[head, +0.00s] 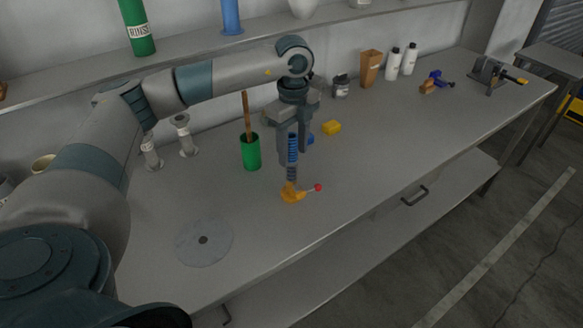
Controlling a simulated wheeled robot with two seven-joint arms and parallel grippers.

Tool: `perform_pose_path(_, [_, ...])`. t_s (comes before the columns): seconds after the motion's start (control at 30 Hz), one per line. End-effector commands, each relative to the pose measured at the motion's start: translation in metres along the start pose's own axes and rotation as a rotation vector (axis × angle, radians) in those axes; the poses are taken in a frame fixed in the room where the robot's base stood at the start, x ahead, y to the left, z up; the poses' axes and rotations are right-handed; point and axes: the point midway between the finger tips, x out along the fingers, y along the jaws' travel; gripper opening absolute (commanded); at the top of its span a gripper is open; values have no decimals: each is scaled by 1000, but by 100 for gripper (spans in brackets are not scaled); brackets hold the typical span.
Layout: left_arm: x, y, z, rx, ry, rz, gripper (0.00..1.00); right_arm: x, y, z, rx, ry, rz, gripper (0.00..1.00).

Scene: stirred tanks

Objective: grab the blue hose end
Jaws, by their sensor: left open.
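My left gripper (292,156) reaches down over the middle of the workbench (350,175), with its fingers pointing at the tabletop. It is open. The blue ribbed hose end (293,146) stands upright and shows between the two fingers; I cannot tell whether either finger touches it. Below it is a darker grey part (292,173), above an orange fitting (293,195) with a short lever ending in a red knob (318,187). The gripper hides part of the hose's upper end. My right gripper is not in view.
A green cup (251,153) with a wooden handle stands left of the gripper. A yellow block (332,128) and a small blue item (310,140) lie behind it. A grey disc (204,241) lies front left. The bench's right front is clear.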

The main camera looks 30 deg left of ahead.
Motion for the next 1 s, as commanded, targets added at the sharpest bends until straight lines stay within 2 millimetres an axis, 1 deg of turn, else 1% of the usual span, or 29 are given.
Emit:
perform_pose_path(0.23, [0,0,0,0,0,0,46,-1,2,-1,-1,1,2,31])
perform_pose_path(0.37, [5,1,0,0,-1,3,46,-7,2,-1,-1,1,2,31])
perform_pose_path(0.47, [12,2,1,0,-1,3,46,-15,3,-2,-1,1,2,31])
perform_pose_path(0.6, [27,4,1,0,-1,3,46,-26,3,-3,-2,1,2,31])
perform_pose_path(0.73, [44,4,1,-1,0,3,46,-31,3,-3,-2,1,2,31])
perform_pose_path(0.83, [50,3,1,0,0,0,46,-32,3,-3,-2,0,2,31])
perform_pose_path(1.0, [52,3,1,0,0,0,46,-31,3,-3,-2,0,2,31])
